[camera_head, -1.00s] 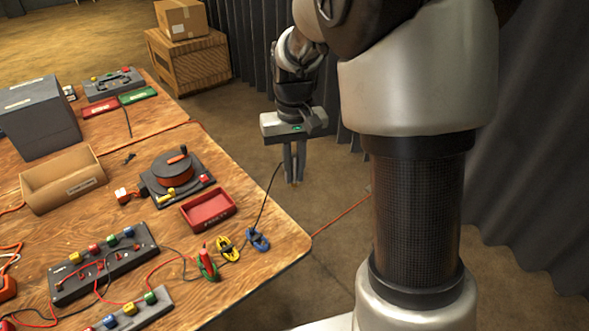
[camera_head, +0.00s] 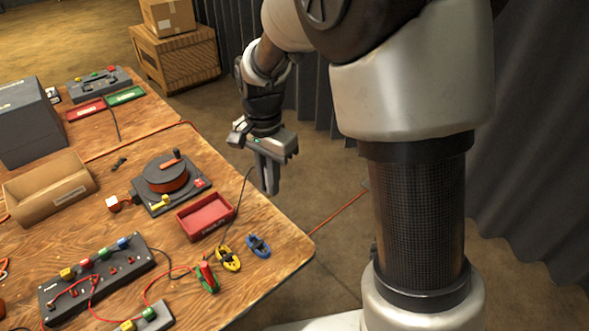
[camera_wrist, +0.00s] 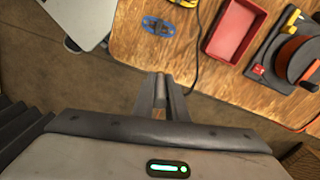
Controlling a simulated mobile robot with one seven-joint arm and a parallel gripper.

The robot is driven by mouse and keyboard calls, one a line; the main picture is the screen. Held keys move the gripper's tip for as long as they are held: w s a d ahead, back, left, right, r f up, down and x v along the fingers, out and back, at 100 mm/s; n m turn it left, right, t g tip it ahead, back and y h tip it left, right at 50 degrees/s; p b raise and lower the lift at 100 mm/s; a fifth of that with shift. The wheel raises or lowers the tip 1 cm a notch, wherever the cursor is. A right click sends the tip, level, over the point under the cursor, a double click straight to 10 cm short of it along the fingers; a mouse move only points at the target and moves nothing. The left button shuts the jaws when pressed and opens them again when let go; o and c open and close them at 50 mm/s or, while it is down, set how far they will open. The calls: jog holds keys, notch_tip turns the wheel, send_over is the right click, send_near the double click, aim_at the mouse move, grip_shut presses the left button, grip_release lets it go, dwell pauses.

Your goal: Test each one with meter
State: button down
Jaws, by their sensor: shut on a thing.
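My gripper (camera_head: 270,190) hangs just beyond the right edge of the wooden table, fingers down. It also shows in the wrist view (camera_wrist: 160,76), with its fingers close together. A blue clip-like piece (camera_head: 258,246), a yellow one (camera_head: 228,259) and a red and green one (camera_head: 207,278) lie near the table's front right corner. A dark crank device with an orange-red drum (camera_head: 166,178), possibly the meter, sits behind the red tray (camera_head: 206,216).
A terminal strip (camera_head: 97,280) with coloured posts lies at the front left, with red and black wires around it. An open cardboard box (camera_head: 50,190) and a grey box (camera_head: 30,122) stand at the left. Bare floor lies right of the table.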

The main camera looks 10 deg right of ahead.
jog(key=s+a+f+m+p, duration=0.1)
jog(key=s+a+m, duration=0.2)
jog(key=a+m, duration=0.3)
jog(key=s+a+m, duration=0.3)
jog(key=a+m, duration=0.3)
jog(key=m+b, duration=0.1)
jog(key=b, duration=0.3)
send_over(219, 246)
notch_tip(219, 246, down, 6)
jog(key=shift+w+r, duration=0.1)
jog(key=shift+r, duration=0.15)
jog(key=shift+f, duration=0.55)
jog(key=shift+f, duration=0.9)
dwell(2.1)
jog(key=c, duration=1.4)
grip_release()
jog(key=shift+o, duration=0.2)
jog(key=shift+r, duration=0.15)
